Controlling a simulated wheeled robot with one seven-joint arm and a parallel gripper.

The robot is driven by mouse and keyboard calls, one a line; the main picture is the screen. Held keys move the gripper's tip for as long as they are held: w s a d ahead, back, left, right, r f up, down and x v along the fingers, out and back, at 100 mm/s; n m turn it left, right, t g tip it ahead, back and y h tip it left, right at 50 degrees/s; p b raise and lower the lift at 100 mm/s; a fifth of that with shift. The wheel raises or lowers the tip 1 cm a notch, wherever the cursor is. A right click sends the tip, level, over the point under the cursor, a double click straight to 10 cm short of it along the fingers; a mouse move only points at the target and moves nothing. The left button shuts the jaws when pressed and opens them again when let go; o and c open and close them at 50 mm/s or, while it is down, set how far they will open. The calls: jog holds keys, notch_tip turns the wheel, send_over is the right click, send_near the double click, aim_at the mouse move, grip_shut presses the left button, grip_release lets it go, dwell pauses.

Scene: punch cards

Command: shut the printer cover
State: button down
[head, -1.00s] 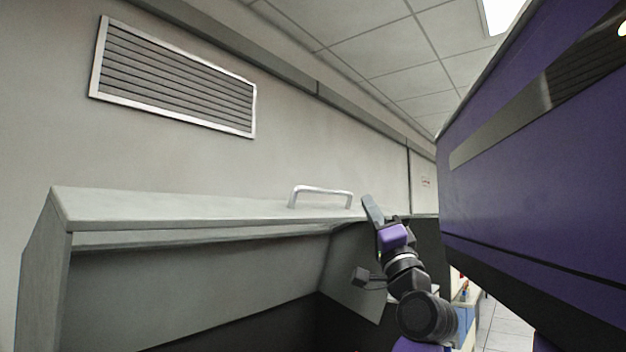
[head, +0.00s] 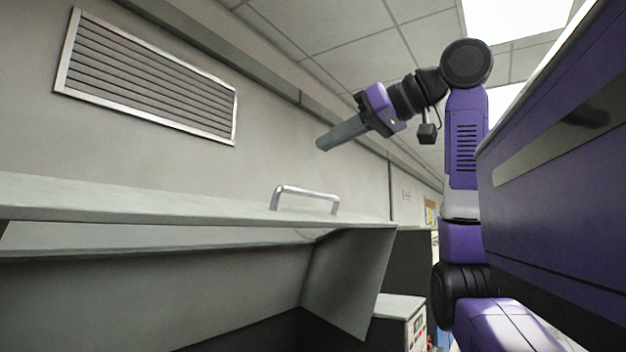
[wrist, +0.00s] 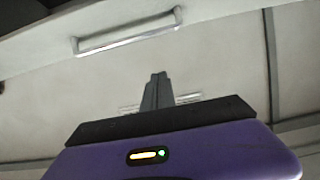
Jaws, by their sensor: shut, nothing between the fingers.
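The printer cover (head: 160,205) is a grey lid standing raised over a dark opening, with its side panel (head: 350,275) hanging down at the right. A silver bar handle (head: 305,192) is fixed on its top. My gripper (head: 322,143) is shut and empty. In the head view it shows above the handle and slightly to its right, apart from the cover. In the wrist view the shut fingers (wrist: 157,82) point toward a pale surface, with a silver bar handle (wrist: 128,38) above them on a light panel.
A louvred vent (head: 150,80) is on the wall behind. A purple body panel of mine fills the right side. A white cabinet (head: 400,312) stands beyond the cover's right side. The space above the cover looks clear.

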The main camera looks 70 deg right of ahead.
jog(key=p, duration=0.4)
send_over(302, 215)
jog(key=w, duration=0.3)
jog(key=f, duration=0.3)
jog(key=shift+s+f, duration=0.15)
jog(key=shift+s, duration=0.05)
jog(key=shift+s+a+f, duration=0.15)
jog(key=shift+s+f, duration=0.8)
jog(key=shift+s, duration=0.05)
jog(key=shift+s+a+f, duration=0.2)
jog(key=shift+s+f, duration=0.15)
jog(key=shift+f, duration=0.3)
jog(key=shift+f, duration=0.1)
